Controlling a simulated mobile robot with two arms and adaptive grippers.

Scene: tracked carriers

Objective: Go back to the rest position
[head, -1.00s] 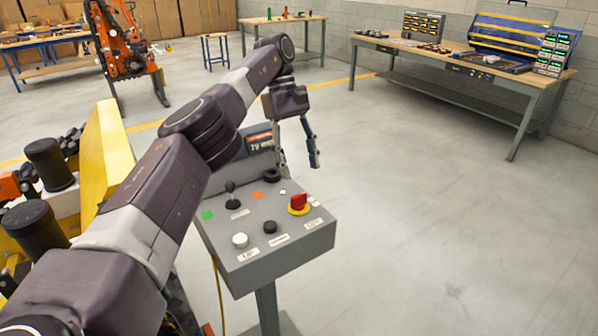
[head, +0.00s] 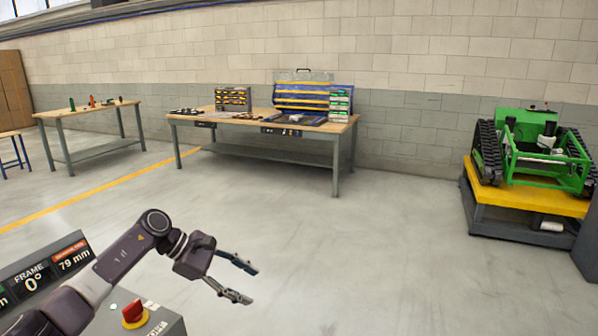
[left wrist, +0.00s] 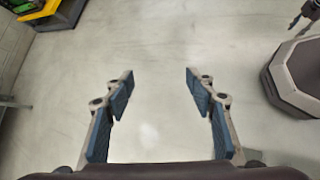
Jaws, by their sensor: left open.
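My left gripper (head: 245,281) is open and empty at the lower left of the head view, over bare floor. Its arm comes in from the lower left, passing in front of the grey control box (head: 160,328). In the left wrist view the two fingers (left wrist: 159,88) are spread wide with only grey floor between them. My right gripper does not show clearly; a small dark part sits at the top right edge of the left wrist view, and I cannot tell what it is.
The control box carries a red knob (head: 134,313) and a display (head: 48,272). A workbench (head: 265,128) and a smaller table (head: 90,110) stand by the wall. A green tracked carrier (head: 540,150) rests on a yellow-topped platform (head: 530,200) at right. The middle floor is clear.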

